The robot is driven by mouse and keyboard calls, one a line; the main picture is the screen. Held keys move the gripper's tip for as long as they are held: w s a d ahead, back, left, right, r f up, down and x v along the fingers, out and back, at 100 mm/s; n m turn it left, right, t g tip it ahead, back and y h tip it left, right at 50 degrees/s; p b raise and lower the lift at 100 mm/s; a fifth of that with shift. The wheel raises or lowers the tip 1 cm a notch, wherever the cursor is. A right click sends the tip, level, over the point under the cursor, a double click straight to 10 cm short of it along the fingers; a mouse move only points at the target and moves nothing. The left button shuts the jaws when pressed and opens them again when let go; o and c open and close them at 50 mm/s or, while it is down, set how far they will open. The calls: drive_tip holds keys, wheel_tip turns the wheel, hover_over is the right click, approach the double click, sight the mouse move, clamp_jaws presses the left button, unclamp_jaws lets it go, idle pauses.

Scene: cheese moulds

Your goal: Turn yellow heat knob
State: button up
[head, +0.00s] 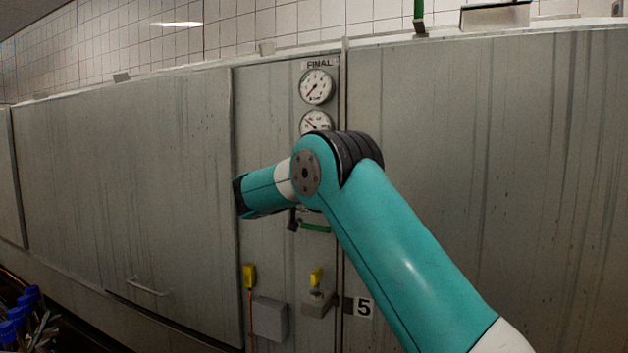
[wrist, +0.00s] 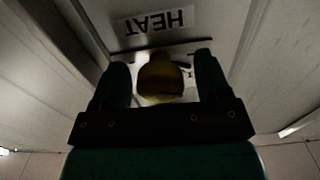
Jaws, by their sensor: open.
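The yellow knob (wrist: 160,78) shows dark and shaded in the wrist view, below an upside-down HEAT label (wrist: 155,22) on a metal panel. My gripper (wrist: 160,63) is open, with one finger on each side of the knob. The knob lies between the fingers, with a visible gap at the left finger and a smaller one at the right. I cannot tell whether either finger touches it. In the head view my arm covers the middle of the panel, and I cannot make out the heat knob or the fingers there.
Two round gauges (head: 316,87) sit under a FINAL label (head: 319,64) on the panel. Below my arm are a yellow connector (head: 249,275) with an orange cable, a grey box (head: 270,319) and a yellow handle (head: 317,276). Blue-handled items (head: 22,310) stand at lower left.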

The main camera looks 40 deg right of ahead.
drive_tip(key=c, duration=0.9)
drive_tip(key=shift+f+b, duration=0.15)
drive_tip(key=shift+b, duration=0.55)
